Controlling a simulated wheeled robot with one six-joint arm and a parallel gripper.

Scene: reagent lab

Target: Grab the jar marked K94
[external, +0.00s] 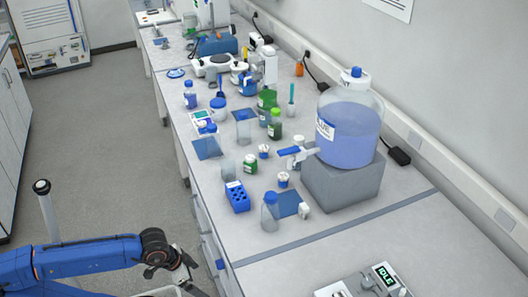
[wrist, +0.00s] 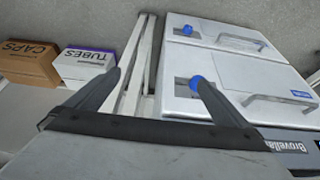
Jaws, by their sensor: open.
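Several jars and bottles stand on the bench in the external view, but no K94 marking is readable on any of them. They include a blue-capped jar (external: 190,95) at the left edge, a white jar with a blue lid (external: 218,108), a small green jar (external: 250,163), small white jars with dark blue bands (external: 283,180) and a clear blue-capped bottle (external: 270,212). My gripper (external: 183,277) is low beside the bench's left side, away from all of them. In the wrist view my gripper (wrist: 157,82) has its fingers spread with nothing between them, and no jar shows.
A large jug of blue liquid (external: 350,125) stands on a grey block (external: 343,182). A blue tube rack (external: 237,197) sits near the bench's left edge. The wrist view shows drawers (wrist: 240,100), a CAPS box (wrist: 32,62) and a TUBES box (wrist: 88,63).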

